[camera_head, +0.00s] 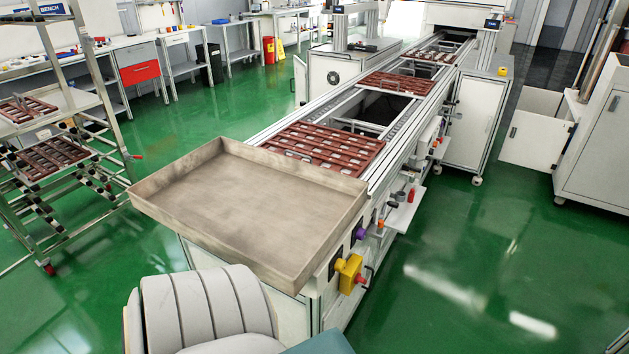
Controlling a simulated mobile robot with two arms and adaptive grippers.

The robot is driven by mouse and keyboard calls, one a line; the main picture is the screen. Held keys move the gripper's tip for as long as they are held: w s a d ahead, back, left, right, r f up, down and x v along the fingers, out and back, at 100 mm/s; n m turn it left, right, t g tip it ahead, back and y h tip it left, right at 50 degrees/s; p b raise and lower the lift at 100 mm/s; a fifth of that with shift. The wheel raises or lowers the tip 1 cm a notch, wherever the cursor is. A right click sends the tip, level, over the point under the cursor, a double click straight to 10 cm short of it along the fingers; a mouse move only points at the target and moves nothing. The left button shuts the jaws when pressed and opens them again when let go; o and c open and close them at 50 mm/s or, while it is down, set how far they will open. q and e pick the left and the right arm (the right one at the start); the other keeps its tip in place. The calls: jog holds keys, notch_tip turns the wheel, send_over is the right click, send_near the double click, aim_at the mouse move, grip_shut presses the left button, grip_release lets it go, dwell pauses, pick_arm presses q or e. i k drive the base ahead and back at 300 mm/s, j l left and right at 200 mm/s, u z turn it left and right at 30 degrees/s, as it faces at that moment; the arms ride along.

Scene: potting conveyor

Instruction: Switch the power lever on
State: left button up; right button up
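A yellow switch box (350,274) is mounted on the side of the conveyor near its front end, just under the right corner of the tray. It has a round yellow part on its left and a small red part on its right. I cannot tell for sure whether it carries the power lever, nor how any lever on it is set. A purple knob (361,234) sits on the same side, a little above it. Neither of my grippers shows in the head view.
A large empty beige tray (355,214) covers the conveyor's front end. Red-brown pallets (321,147) lie on the conveyor (399,137) behind it. A wheeled rack (118,150) stands at the left. The green floor (480,262) right of the conveyor is clear.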

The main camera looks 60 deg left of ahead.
aim_at(358, 279)
jog(key=u, duration=1.55)
